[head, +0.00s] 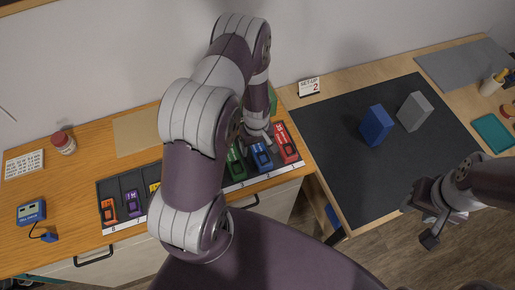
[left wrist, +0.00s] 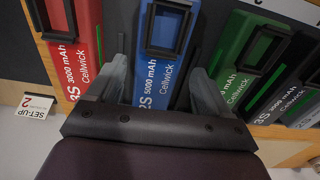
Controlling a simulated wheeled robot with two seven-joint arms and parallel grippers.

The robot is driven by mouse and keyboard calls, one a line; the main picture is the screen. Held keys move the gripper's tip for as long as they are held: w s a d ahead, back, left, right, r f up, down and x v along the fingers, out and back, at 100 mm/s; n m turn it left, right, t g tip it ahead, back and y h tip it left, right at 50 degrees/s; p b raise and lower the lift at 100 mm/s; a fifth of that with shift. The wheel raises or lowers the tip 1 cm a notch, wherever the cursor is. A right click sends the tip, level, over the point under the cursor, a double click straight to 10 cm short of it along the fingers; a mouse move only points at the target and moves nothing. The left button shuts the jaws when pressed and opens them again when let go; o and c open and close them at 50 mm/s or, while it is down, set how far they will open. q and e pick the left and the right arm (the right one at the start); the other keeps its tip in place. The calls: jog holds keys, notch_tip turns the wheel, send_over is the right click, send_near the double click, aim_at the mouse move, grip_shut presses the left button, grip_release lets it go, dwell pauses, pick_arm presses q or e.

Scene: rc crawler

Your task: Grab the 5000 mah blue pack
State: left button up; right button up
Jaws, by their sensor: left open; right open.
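The blue pack, printed "5000 mAh Cellwick", lies in the rack between a red and a green pack; it shows in the head view (head: 261,158) and left wrist view (left wrist: 158,65). My left gripper (head: 258,136) is over it. In the left wrist view my left gripper (left wrist: 160,88) is open, one finger on each side of the blue pack's near end. I cannot tell whether the fingers touch it. The red pack (left wrist: 80,55) reads 3000 mAh. My right gripper (head: 428,215) is open and empty, off the right table's front edge.
The green pack (left wrist: 245,60) sits close beside my left gripper's finger. The rack (head: 125,183) also holds orange and purple packs. A dark mat (head: 335,135) on the right bears a blue block (head: 376,126) and a grey block (head: 414,111).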

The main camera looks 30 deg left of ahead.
pick_arm(q)
jog(key=shift+d+r, duration=0.1)
jog(key=shift+d, duration=0.15)
jog(key=c, duration=0.4)
jog(key=shift+w, duration=0.2)
jog(key=c, duration=1)
jog(key=shift+s, duration=0.1)
